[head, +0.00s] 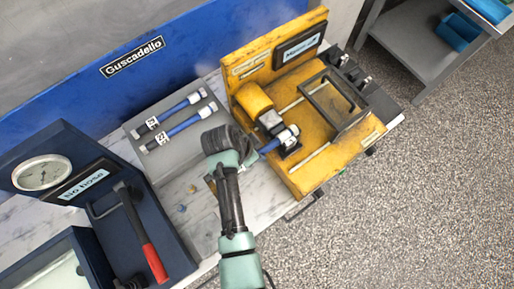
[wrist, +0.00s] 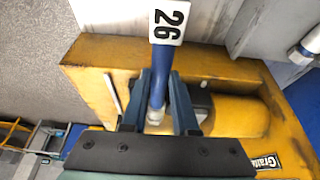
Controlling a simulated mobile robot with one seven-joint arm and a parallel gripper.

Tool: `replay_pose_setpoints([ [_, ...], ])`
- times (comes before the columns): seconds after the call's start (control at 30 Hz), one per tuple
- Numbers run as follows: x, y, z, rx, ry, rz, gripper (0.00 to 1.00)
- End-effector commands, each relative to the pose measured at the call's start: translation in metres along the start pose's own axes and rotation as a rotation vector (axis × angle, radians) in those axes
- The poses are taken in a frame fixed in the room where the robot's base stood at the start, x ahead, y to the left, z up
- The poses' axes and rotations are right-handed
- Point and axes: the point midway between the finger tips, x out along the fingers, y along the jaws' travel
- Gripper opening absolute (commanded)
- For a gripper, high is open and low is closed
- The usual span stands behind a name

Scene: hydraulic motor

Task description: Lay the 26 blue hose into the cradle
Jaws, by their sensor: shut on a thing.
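The blue hose with a white tag reading 26 (wrist: 165,55) is between the two fingers of my gripper (wrist: 160,76) in the wrist view, which is shut on it. A pale metal end of the hose shows near the finger bases. In the head view a short blue part of the hose (head: 270,146) shows to the right of my dark wrist, over the left side of the yellow fixture (head: 348,146). My fingers are hidden there. I cannot tell which part is the cradle, or whether the hose touches the fixture.
Two other blue hoses (head: 184,126) lie on a grey rack (head: 178,158) to the left. A yellow motor (head: 254,101) and a dark open frame (head: 350,119) stand on the fixture. A dark blue box with a gauge (head: 42,174) and red-handled lever (head: 153,262) stands at left.

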Motion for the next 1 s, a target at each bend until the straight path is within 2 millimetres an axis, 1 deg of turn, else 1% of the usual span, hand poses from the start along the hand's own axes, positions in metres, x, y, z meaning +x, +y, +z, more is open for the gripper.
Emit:
replay_pose_setpoints([
  [0.37, 0.0072, -0.0009, 0.0024, 0.001, 0.002, -0.002, 0.0],
  [0.4, 0.0072, -0.0009, 0.0024, 0.001, 0.002, -0.002, 0.29],
  [0.47, 0.0066, -0.0009, 0.0021, 0.001, 0.002, -0.002, 0.4],
  [0.5, 0.0066, -0.0008, 0.0022, 0.001, 0.002, -0.002, 0.47],
  [0.6, 0.0067, -0.0006, 0.0024, 0.0, 0.001, -0.001, 0.62],
  [0.87, 0.0074, 0.0004, 0.0035, 0.0, -0.001, 0.001, 0.62],
  [1.0, 0.0018, -0.0003, 0.0032, -0.001, 0.0, -0.001, 0.62],
])
